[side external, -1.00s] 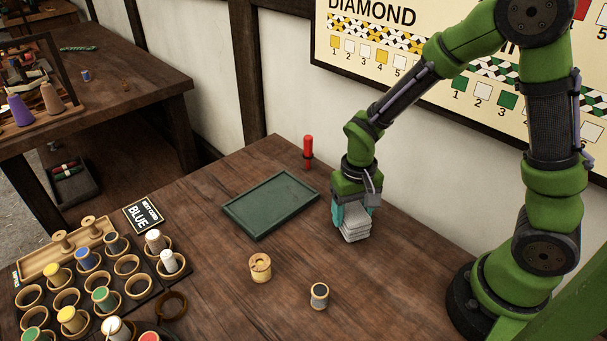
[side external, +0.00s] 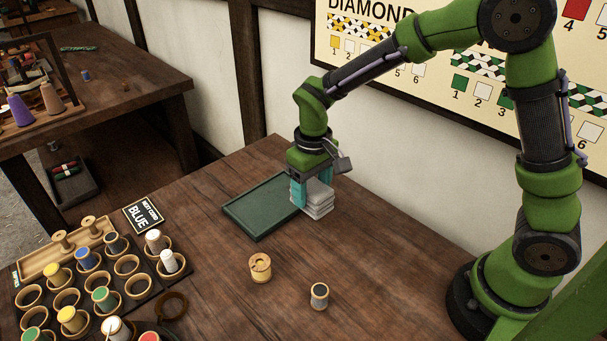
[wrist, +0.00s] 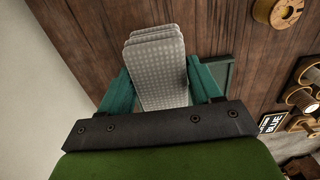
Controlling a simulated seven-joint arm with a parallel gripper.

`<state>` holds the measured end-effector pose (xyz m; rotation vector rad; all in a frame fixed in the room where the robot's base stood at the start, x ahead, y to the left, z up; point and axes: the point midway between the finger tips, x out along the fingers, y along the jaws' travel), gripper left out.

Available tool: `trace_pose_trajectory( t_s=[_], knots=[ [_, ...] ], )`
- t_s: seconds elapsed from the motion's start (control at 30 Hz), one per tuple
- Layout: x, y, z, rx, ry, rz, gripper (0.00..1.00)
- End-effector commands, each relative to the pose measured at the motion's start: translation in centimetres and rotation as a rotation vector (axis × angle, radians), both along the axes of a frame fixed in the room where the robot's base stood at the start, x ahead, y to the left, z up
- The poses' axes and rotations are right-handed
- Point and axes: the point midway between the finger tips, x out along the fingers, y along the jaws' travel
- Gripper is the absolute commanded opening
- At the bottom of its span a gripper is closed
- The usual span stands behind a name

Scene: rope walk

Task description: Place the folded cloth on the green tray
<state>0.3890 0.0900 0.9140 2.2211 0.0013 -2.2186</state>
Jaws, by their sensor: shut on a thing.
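The folded cloth (side external: 317,198) is a pale grey, layered stack. My gripper (side external: 305,191) is shut on it, with teal fingers on its two sides. The cloth also shows between the fingers in the wrist view (wrist: 158,65). The green tray (side external: 252,225) lies flat on the table, with a low rim. The cloth is at the tray's right edge in the side view, and my gripper hides part of that edge. I cannot tell how high the cloth is above the table. Part of the tray shows beside the right finger in the wrist view (wrist: 231,72).
A wooden spool (side external: 260,268) and a dark-wound spool (side external: 319,296) stand in front of the tray. A rack of bobbins (side external: 95,285) and a "BLUE" card (side external: 143,215) are at the left. The red marker seen earlier behind the tray is hidden now. The table's front right is clear.

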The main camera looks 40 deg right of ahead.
Motion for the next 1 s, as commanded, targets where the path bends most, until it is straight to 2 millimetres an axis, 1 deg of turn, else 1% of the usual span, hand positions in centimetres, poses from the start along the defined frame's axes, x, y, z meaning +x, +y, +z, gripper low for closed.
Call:
trace_pose_trajectory(
  t_s=[0.03,0.2,0.3,0.4,0.5,0.73,0.9,1.0],
  knots=[
    [1.5,0.3,-0.3,-0.001,0.0,0.0,0.32],
    [5.6,1.3,-0.7,-0.001,0.001,-0.002,0.32],
    [7.7,1.7,-0.9,-0.001,0.0,-0.002,0.32],
    [9.3,2.1,-1.0,-0.002,0.001,-0.002,0.32],
    [10.1,2.3,-1.1,-0.001,0.001,-0.003,0.32],
    [11.2,2.5,-1.2,-0.001,0.001,-0.002,0.32],
    [11.1,2.5,-4.0,-0.002,0.003,-0.001,0.32],
    [11.1,2.5,-4.7,-0.001,0.001,-0.002,0.32]
  ],
)
